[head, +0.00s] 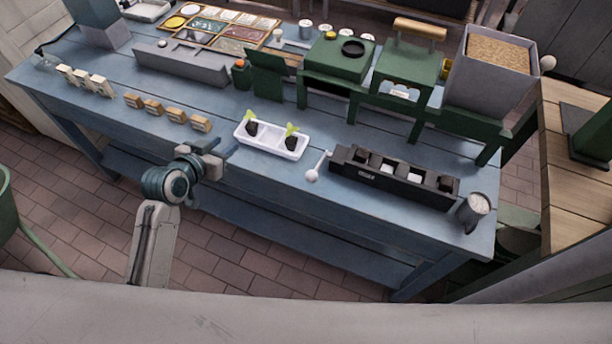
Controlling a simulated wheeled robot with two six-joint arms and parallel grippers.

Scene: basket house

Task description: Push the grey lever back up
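The grey lever (319,165) is a thin rod with a pale round knob at its lower end. It stands at the left end of a long black box (385,178) with several slots on top, and it leans down toward the table's front edge. My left gripper (228,158) is above the front edge of the blue table, to the left of the lever and apart from it. Its fingers look spread, with nothing seen between them. My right gripper is not in view.
A white tray (258,148) with two dark, green-topped items lies between my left gripper and the lever. Green machines (340,60) and a tall grey bin (465,85) stand behind. Several small wooden blocks (176,116) lie left.

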